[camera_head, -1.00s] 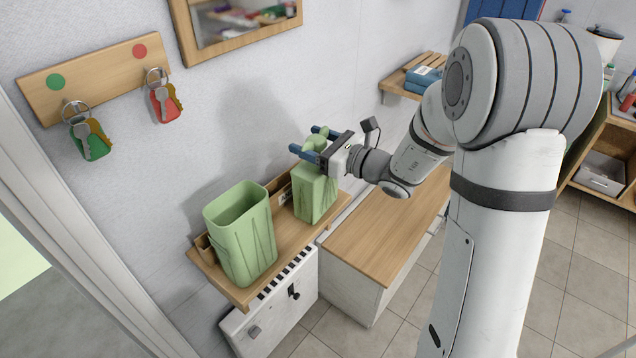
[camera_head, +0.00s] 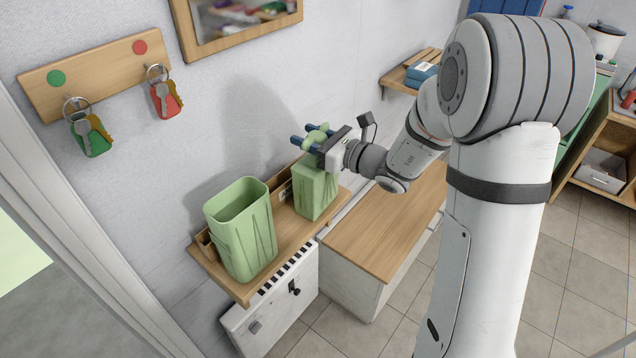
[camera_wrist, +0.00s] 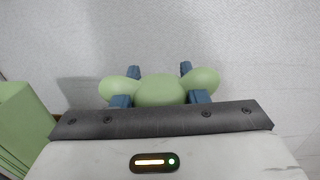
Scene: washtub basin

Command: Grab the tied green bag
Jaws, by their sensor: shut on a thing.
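The tied green bag (camera_head: 314,193) stands on the right part of the small wooden wall shelf, a boxy light green body with a knotted top. My gripper (camera_head: 307,135) is at the top of it, with its blue fingers on either side of the green knot. In the wrist view, the knot (camera_wrist: 160,91) sits between the fingers, with a rounded green lobe out to each side. My gripper is shut on the knot. The bag's upper back part is hidden by my gripper in the head view, and its body is out of sight in the wrist view.
An open green bin (camera_head: 240,232) stands left of the bag on the shelf (camera_head: 262,281); its side shows in the wrist view (camera_wrist: 22,132). A wooden-topped cabinet (camera_head: 385,235) is to the right. Keys hang on a wall board (camera_head: 100,78), below and left of a framed mirror (camera_head: 240,22).

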